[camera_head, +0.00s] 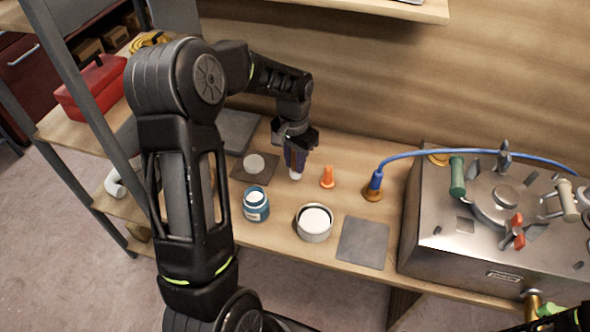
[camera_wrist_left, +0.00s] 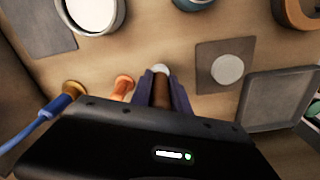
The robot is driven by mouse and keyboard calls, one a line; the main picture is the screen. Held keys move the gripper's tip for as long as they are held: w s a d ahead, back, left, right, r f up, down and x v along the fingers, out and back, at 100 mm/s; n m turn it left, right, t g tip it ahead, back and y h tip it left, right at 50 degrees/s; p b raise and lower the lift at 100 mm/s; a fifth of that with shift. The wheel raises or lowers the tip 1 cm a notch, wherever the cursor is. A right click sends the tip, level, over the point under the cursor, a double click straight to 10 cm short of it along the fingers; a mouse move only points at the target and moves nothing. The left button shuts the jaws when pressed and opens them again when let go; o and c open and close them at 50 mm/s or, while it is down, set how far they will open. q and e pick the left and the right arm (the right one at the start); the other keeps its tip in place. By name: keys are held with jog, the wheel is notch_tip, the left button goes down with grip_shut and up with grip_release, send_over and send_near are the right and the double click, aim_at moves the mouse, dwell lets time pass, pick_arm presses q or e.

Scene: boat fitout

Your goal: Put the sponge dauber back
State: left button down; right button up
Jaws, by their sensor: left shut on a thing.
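My left gripper (camera_head: 297,150) points down over the wooden bench, shut on the sponge dauber. The dauber has a brown handle (camera_wrist_left: 162,92) between the fingers in the left wrist view. Its white tip (camera_head: 296,175) shows just below the fingers, close to the bench top; I cannot tell whether it touches. A blue-labelled jar (camera_head: 256,206) with a white top and an open tub (camera_head: 314,225) with white contents stand nearer the front. A brown square pad (camera_head: 243,176) with a pale round disc (camera_head: 254,164) lies left of the gripper.
An orange cone-shaped piece (camera_head: 327,177) stands close right of the gripper. A blue hose (camera_head: 377,180) runs from a brass fitting to the metal box (camera_head: 470,245) at right. A grey square plate (camera_head: 363,242) lies in front, and a grey tray (camera_head: 237,132) lies behind left.

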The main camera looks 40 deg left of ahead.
pick_arm(q)
notch_tip(320, 180, down, 3)
jog(key=shift+f, duration=0.4)
jog(key=shift+f, duration=0.1)
jog(key=c, duration=1.3)
grip_release()
jog(key=shift+o, duration=0.2)
jog(key=shift+r, duration=0.25)
notch_tip(320, 180, up, 12)
jog(key=shift+s+f, duration=0.1)
jog(key=shift+s, duration=0.05)
